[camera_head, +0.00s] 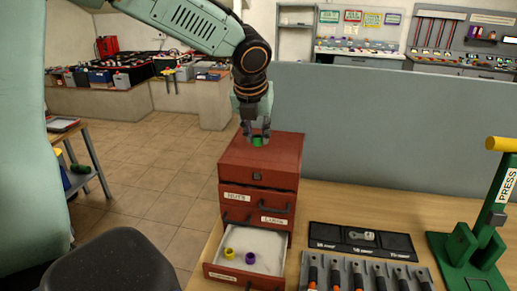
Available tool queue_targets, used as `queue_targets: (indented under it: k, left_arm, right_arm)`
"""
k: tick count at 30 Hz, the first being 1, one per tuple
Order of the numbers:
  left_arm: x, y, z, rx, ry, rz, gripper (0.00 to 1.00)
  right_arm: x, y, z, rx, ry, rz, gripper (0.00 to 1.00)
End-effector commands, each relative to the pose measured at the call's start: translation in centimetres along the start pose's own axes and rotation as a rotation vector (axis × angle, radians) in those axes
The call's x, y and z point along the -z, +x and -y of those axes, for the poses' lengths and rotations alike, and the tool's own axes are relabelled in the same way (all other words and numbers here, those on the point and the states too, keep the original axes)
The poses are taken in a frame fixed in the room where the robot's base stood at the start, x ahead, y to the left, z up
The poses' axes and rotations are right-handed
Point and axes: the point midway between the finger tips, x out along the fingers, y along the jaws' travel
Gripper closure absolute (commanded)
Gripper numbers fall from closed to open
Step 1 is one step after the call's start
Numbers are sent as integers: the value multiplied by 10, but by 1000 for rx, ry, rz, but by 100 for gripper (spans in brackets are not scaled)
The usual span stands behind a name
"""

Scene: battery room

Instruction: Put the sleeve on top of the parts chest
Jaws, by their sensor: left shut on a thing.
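The parts chest (285,154) is a red-brown cabinet with labelled drawers on the wooden bench. Its bottom drawer (280,239) is pulled open. A yellow sleeve (229,253) and a purple sleeve (250,258) lie apart inside it. My left gripper (258,139) points down at the chest's top. My right gripper is not in view.
A black tray with labelled compartments (396,243) lies right of the chest. A rack of orange-tipped tools (334,275) stands in front of it. A green press (463,245) with a yellow handle stands far right. A grey panel (390,120) rises behind the bench.

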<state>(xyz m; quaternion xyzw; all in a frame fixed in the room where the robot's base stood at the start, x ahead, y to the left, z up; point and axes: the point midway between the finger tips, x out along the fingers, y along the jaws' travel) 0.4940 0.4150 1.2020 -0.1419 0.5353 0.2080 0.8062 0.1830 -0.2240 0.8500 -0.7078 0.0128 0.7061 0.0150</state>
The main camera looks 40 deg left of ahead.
Motion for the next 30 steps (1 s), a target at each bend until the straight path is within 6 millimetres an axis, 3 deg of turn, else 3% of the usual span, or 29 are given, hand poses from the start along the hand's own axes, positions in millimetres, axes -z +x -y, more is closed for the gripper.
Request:
queue_targets:
  k: [3,7,21,22,30]
  left_arm:
    - [10,22,1,0,3,-6,85]
    - [15,36,1,1,3,-4,85]
    - [16,42,2,1,4,-2,85]
    - [16,42,2,1,4,-2,74]
    - [15,41,2,1,4,-2,53]
  right_arm:
    - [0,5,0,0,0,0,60]
    - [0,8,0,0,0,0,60]
    - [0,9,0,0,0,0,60]
    - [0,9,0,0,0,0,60]
    - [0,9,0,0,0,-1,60]
